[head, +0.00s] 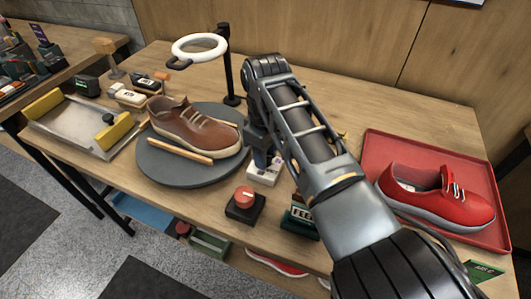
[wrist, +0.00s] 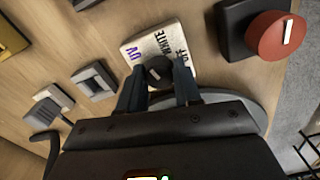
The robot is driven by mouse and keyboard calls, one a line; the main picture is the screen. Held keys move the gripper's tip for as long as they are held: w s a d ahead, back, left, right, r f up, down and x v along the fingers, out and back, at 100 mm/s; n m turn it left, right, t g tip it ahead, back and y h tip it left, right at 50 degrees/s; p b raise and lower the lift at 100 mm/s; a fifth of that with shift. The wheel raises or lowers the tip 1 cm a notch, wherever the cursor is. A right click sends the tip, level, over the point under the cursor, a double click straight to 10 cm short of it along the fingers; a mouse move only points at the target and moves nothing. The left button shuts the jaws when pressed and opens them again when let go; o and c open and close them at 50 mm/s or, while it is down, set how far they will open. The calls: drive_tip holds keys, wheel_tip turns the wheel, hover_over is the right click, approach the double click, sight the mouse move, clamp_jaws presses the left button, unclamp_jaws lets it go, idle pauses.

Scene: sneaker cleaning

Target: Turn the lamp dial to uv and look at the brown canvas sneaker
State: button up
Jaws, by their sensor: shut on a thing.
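The brown sneaker (head: 195,128) lies on a round grey turntable (head: 165,177), with a wooden bar along its near side. A white ring lamp (head: 200,47) on a black post stands above and behind it. The lamp dial is a white plate (head: 262,178) right of the turntable; in the wrist view its plate (wrist: 137,47) reads UV, WHITE and OFF. My gripper (wrist: 158,82) is shut on the black dial knob (wrist: 157,67), one finger on each side. Which label the knob points to I cannot tell. The sneaker is not visible in the wrist view.
A black box with a red knob (head: 244,196) stands near the front edge, close to the dial. A red sneaker (head: 435,195) sits in a red tray (head: 385,145) at right. A metal tray with yellow ends (head: 75,138) and small blocks stand at left.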

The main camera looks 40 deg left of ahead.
drive_tip(key=shift+n, duration=1.4)
drive_tip(key=o, duration=1)
drive_tip(key=shift+o, duration=0.2)
wheel_tip(320, 180, up, 8)
drive_tip(key=shift+f+b, duration=0.1)
drive_tip(key=shift+b, duration=0.45)
